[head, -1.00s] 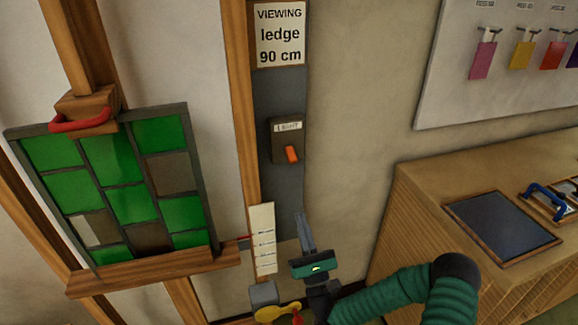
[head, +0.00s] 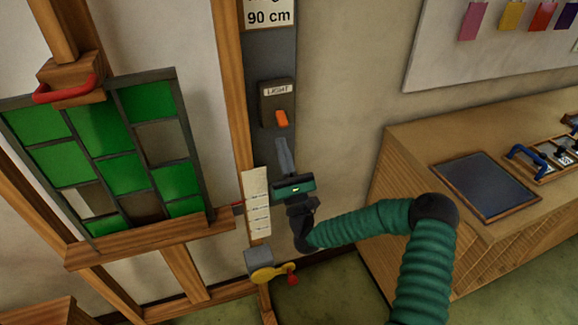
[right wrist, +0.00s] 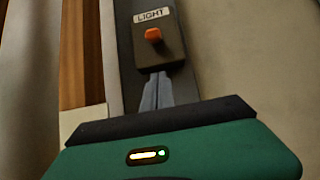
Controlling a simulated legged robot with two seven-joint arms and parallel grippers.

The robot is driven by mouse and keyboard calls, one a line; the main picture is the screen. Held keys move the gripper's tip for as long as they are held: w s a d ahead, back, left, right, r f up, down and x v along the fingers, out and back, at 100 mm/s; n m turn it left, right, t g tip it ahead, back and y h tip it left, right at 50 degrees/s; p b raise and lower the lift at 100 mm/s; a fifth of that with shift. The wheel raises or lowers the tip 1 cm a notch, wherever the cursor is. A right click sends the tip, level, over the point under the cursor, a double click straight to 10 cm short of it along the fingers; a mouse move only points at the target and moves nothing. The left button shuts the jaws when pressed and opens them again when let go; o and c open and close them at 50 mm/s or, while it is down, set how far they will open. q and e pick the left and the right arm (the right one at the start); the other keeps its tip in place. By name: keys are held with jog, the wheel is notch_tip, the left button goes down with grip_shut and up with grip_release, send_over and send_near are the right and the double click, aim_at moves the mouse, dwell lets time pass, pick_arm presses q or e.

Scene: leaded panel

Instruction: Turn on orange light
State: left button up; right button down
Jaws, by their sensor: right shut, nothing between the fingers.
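The orange light switch (head: 281,118) sticks out of a dark box labelled LIGHT (head: 268,104) on the grey wall strip. In the right wrist view the orange switch (right wrist: 153,34) is straight ahead, above the fingertips. My right gripper (head: 283,147) is shut and empty, its fingers pointing up just below the box. In the right wrist view the shut fingers (right wrist: 158,82) seem to end near the box's lower edge; I cannot tell whether they touch it. My left gripper is out of view.
A green leaded panel (head: 120,165) stands on a wooden easel ledge (head: 140,245) at left. A white scale (head: 257,205) and a yellow crank with a red knob (head: 270,271) are near my right gripper. A wooden cabinet (head: 400,140) stands at right.

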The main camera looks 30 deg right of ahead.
aim_at(282, 119)
jog(key=r, duration=0.2)
jog(key=s+r, duration=0.1)
jog(key=r, duration=0.1)
jog(key=shift+p, duration=0.35)
